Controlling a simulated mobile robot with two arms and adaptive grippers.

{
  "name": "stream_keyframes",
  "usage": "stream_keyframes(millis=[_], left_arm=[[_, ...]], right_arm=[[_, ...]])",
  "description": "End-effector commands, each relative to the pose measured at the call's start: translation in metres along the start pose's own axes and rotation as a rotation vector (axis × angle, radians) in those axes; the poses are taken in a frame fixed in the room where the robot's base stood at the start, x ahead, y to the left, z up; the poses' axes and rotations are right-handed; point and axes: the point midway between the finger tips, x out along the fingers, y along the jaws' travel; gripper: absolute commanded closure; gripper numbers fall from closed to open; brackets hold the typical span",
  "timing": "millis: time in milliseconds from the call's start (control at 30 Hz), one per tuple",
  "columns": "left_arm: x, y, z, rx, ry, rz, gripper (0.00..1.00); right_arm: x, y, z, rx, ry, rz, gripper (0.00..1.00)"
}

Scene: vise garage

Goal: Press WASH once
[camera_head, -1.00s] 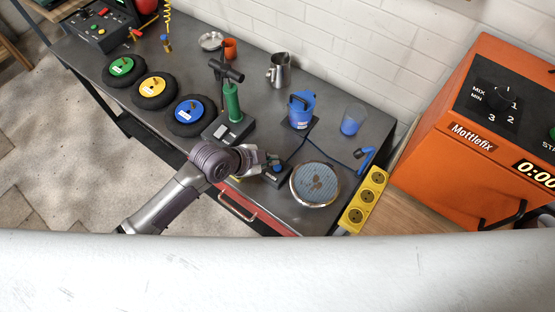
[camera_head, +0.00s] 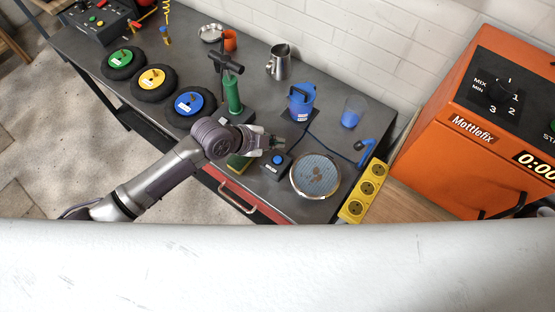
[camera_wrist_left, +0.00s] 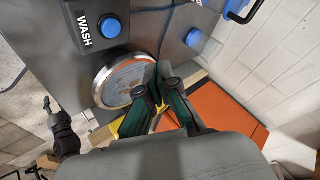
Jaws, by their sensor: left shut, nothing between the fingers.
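The WASH control is a small dark box (camera_head: 271,169) with a blue button (camera_head: 278,159), on the bench beside a round rinser with a patterned disc (camera_head: 316,176). In the left wrist view the box (camera_wrist_left: 84,30) shows its white WASH label and the blue button (camera_wrist_left: 110,26) is uncovered. My left gripper (camera_head: 278,143) is shut and empty, just behind the box in the head view and apart from the button as far as I can tell. Its fingers (camera_wrist_left: 159,74) also show over the rinser's edge. A dark shape at lower left in the wrist view may be my right gripper (camera_wrist_left: 55,120); its jaws are unclear.
A green-bodied tool with a black handle (camera_head: 232,92) stands close to my left arm. A blue pitcher (camera_head: 301,102), a blue cup (camera_head: 352,111) and a yellow socket strip (camera_head: 363,190) are nearby. The orange Mottlefix machine (camera_head: 430,150) stands at right.

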Motion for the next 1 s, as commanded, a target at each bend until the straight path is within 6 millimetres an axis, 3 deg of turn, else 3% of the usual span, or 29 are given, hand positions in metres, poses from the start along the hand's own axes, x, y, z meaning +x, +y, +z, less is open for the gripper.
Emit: stream_keyframes(millis=[33, 400, 1000], left_arm=[[0.009, 0.007, 0.007, -0.002, 0.0, 0.001, 1.0], [0.043, 0.031, 0.032, 0.0, -0.001, -0.001, 1.0], [0.047, 0.034, 0.034, 0.0, 0.0, 0.0, 1.0]], right_arm=[[0.012, 0.0, 0.001, 0.0, 0.0, 0.0, 0.6], [0.052, -0.001, 0.005, 0.0, 0.0, 0.0, 0.6], [0.056, -0.001, 0.006, 0.0, 0.0, 0.0, 0.6]])
